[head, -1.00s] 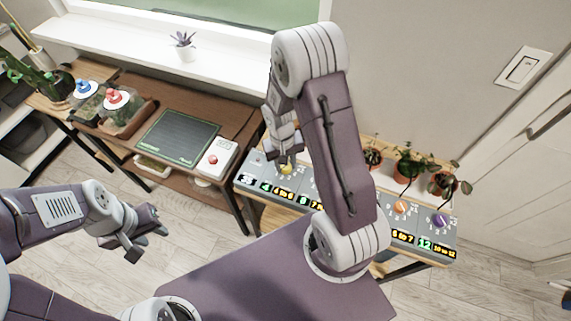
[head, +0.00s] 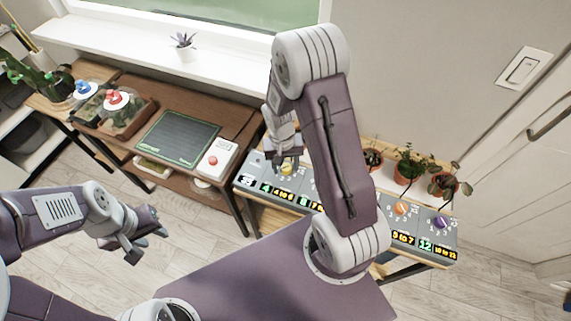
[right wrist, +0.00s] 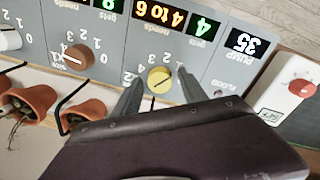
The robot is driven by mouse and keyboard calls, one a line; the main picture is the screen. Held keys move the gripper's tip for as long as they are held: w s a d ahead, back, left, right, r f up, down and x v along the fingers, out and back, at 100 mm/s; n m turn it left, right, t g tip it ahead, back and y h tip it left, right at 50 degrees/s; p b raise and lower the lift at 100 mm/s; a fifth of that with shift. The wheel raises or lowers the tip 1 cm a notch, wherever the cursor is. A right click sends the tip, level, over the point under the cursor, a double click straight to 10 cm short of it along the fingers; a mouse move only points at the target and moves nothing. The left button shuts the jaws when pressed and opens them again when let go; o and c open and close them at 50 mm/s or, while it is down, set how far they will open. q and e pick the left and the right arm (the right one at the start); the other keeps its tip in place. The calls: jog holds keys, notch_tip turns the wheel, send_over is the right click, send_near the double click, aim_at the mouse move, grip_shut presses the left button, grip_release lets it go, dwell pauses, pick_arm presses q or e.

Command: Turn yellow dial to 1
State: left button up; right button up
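The yellow dial (head: 286,169) is on the grey panel (head: 247,187) at its left part in the head view. In the right wrist view, which sees the panel upside down, the yellow dial (right wrist: 160,79) lies between the two fingertips of my right gripper (right wrist: 159,83). A gap shows on each side of the dial, so the fingers are open around it and apart from it. Numbers ring the dial; its exact setting is hard to read. My left gripper (head: 146,247) is open and empty over the floor at the left, far from the panel.
An orange dial (head: 401,208) and a purple dial (head: 441,222) are further right on the panel. A brown dial (right wrist: 75,57) is beside the yellow one. Potted plants (head: 410,165) stand behind the panel. A white box with a red button (head: 213,160) is to its left.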

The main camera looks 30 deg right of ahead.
aim_at(284, 167)
notch_tip(284, 167, up, 9)
jog(key=p, duration=0.1)
jog(key=shift+w+a, duration=0.15)
jog(key=shift+a, duration=0.15)
dwell(0.5)
